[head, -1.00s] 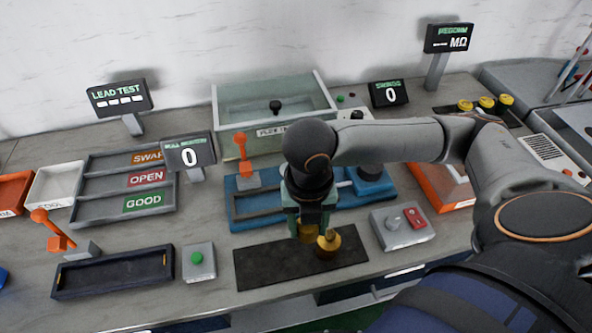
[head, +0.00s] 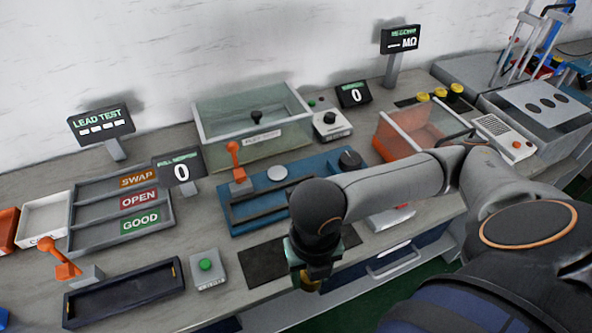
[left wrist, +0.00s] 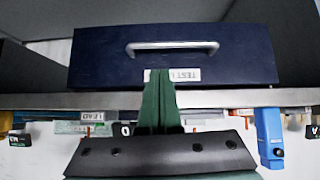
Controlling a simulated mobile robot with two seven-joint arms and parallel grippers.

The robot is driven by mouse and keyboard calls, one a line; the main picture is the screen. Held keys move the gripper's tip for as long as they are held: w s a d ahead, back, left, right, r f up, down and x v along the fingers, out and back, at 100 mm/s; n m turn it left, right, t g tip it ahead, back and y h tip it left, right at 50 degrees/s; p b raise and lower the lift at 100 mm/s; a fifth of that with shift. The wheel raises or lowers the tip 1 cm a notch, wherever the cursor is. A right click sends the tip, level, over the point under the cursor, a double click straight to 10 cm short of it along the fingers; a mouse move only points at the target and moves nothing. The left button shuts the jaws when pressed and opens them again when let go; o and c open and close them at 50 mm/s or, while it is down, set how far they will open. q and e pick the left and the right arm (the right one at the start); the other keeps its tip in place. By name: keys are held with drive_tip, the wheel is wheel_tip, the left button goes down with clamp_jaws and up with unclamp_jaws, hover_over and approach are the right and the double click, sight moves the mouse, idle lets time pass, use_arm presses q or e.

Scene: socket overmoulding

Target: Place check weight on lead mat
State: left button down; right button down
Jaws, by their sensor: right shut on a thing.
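The black lead mat (head: 262,263) lies on the bench front, partly hidden behind my right gripper and arm. My right gripper (head: 312,272) points down at the mat's near edge in the head view. It is shut on a brass check weight (head: 306,284), mostly hidden by the gripper; I cannot tell whether the weight touches anything. My left gripper (left wrist: 161,105) shows only in the left wrist view. Its green fingers are together with nothing visible between them, in front of a dark blue drawer (left wrist: 100,55).
A green-button box (head: 206,265) and a dark tray (head: 125,294) stand left of the mat. A blue fixture (head: 237,213) with an orange lever lies behind it. My right forearm covers much of the bench right of the mat. The bench's front edge is close.

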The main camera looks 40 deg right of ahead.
drive_tip(key=shift+w+f+b, duration=0.9)
drive_tip(key=shift+w+b, duration=0.25)
drive_tip(key=shift+b, duration=2.15)
hover_over(267, 262)
wheel_tip(267, 262, down, 8)
drive_tip(key=shift+s+r, duration=0.15)
drive_tip(key=shift+r, duration=0.1)
drive_tip(key=shift+f+b, duration=0.25)
drive_tip(key=shift+b, duration=0.05)
drive_tip(key=shift+w+f, duration=0.15)
drive_tip(key=shift+f, duration=0.65)
drive_tip(key=shift+w+f, duration=0.1)
drive_tip(key=shift+f, duration=0.65)
drive_tip(key=shift+f, duration=0.1)
drive_tip(key=shift+c, duration=1.5)
unclamp_jaws()
drive_tip(key=shift+s+f, duration=0.1)
